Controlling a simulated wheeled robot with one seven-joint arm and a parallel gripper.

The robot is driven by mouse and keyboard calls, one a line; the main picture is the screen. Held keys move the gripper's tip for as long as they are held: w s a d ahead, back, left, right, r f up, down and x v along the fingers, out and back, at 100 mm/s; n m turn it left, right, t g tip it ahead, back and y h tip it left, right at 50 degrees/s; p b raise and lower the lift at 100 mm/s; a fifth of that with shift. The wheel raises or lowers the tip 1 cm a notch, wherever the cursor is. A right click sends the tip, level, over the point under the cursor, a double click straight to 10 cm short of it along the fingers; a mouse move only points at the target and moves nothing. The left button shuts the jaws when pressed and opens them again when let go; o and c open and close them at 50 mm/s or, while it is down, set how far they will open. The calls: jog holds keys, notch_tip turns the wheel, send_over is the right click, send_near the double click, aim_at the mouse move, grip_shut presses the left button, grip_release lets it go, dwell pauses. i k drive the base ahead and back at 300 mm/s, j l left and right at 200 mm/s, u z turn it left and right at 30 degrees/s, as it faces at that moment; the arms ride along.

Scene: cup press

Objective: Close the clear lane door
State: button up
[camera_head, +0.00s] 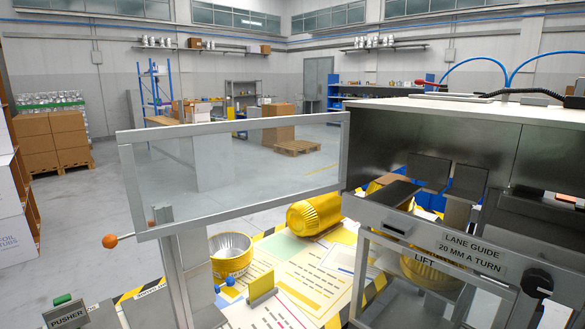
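The clear lane door (240,163) is a see-through panel in a pale grey frame. It stands upright left of the press housing, its right end meeting or overlapping the housing's left edge. It appears swung out, but its exact angle is hard to judge. An orange ball knob (110,241) on a short rod sticks out at its lower left corner. A grey post (182,285) stands below the door's left part. The press housing (440,145) is a metal box with a dark opening. I cannot make out my gripper in this view.
Below the door lies a patterned lane surface with a yellow foil cup (232,255) and a larger yellow cup (315,214) on its side. A LANE GUIDE knob (538,284) is at right, a PUSHER box (68,314) at lower left. Open floor lies at left.

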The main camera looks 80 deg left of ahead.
aim_at(126, 138)
jog(key=k+u, duration=0.25)
jog(key=k, duration=1.15)
jog(key=k+j, duration=0.15)
jog(key=j, duration=0.2)
jog(key=k+j+u, duration=0.1)
jog(key=k+j, duration=0.25)
jog(key=j, duration=0.3)
jog(key=k+j+u, duration=0.1)
jog(key=j, duration=0.25)
jog(key=k+j, duration=0.2)
jog(key=j+u, duration=0.1)
jog(key=j, duration=0.75)
jog(key=i+j, duration=0.15)
jog(key=j, duration=0.7)
jog(key=u, duration=0.05)
